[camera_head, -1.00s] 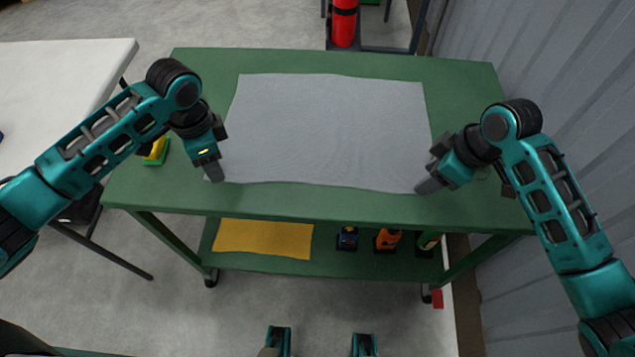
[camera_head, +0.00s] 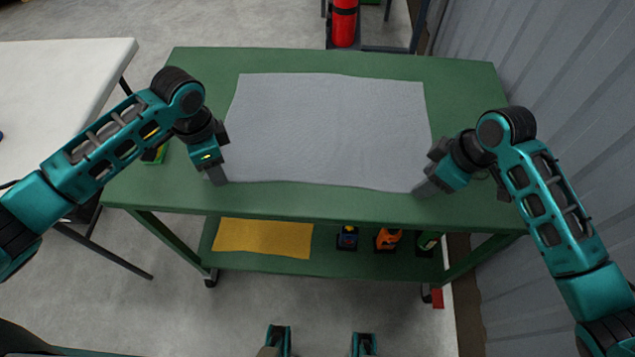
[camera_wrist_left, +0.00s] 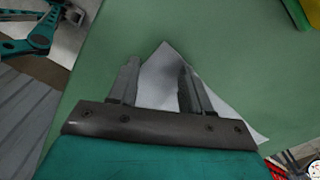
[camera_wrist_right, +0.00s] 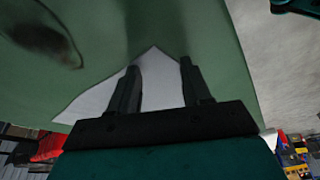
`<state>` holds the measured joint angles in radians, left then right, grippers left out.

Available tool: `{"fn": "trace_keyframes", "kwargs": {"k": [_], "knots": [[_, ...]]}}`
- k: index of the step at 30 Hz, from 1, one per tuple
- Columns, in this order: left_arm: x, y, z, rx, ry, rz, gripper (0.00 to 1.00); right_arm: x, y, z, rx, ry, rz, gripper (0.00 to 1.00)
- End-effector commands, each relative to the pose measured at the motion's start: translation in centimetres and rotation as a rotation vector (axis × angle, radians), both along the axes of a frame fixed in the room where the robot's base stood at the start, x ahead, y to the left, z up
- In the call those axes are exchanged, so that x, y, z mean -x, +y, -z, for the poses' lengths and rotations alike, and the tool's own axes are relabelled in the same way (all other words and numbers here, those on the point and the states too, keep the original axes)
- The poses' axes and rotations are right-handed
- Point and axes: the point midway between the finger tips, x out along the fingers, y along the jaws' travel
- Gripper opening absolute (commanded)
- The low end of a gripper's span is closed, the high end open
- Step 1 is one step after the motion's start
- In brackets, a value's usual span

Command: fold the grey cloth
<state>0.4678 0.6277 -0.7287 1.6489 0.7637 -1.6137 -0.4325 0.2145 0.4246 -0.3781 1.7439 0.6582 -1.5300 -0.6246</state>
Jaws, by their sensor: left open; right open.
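The grey cloth (camera_head: 330,132) lies spread flat on the green table. My left gripper (camera_head: 218,181) is at its near left corner. In the left wrist view, that corner of the cloth (camera_wrist_left: 165,75) shows between the open fingers (camera_wrist_left: 157,85). My right gripper (camera_head: 424,188) is at the near right corner. In the right wrist view, that corner of the cloth (camera_wrist_right: 155,80) shows between the open fingers (camera_wrist_right: 158,82). Whether the fingertips touch the cloth or the table cannot be told.
The green table (camera_head: 300,202) is otherwise bare around the cloth, except a green and yellow item (camera_head: 155,153) behind my left arm. Its lower shelf holds a yellow cloth (camera_head: 262,238) and several small items. A white table (camera_head: 60,80) stands left, a corrugated wall (camera_head: 560,80) right.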

Motion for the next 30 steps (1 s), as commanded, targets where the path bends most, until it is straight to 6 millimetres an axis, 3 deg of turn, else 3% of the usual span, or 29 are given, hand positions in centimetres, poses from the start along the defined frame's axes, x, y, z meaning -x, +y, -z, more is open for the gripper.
{"fn": "trace_keyframes", "kwargs": {"k": [30], "knots": [[0.13, 0.02, 0.19, -0.001, 0.004, 0.0, 0.0, 0.21, -0.03, 0.29, 0.002, 0.008, -0.001, 0.0]]}}
